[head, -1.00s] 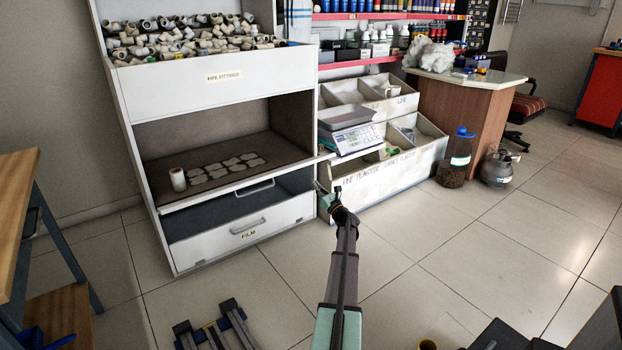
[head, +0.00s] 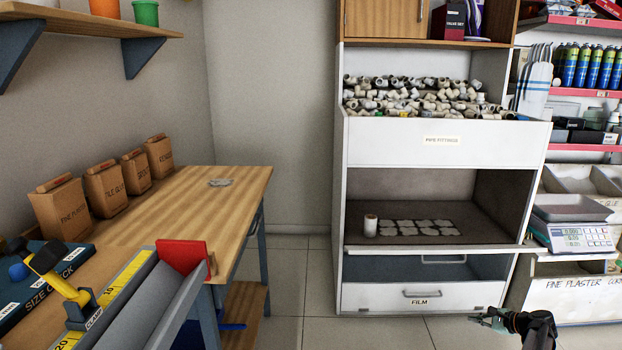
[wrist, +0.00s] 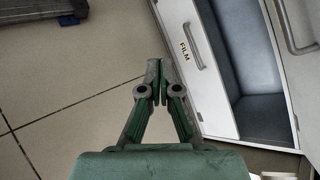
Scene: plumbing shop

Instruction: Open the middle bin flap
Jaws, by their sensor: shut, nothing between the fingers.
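The cabinet (head: 341,200) has stacked bins. The middle bin (head: 470,190) is open to view, with a white roll and several flat pale pieces inside. Its flap (head: 440,248) is lowered, nearly level, with its front edge towards me. A handle (head: 443,261) shows just below that edge; the wrist view shows a handle (wrist: 290,30) at the upper right. The lower bin's front (head: 424,296), labelled FILM, is partly open. My gripper (head: 490,318) is low in front of its right end, apart from the flap. In the wrist view its fingers (wrist: 155,75) are together and empty.
The top bin (head: 440,142) holds pipe fittings. A workbench (head: 235,195) with paper bags stands at left. A scale (head: 580,235) and plaster bins (head: 575,298) stand right of the cabinet. Tiled floor (head: 300,305) between workbench and cabinet is clear.

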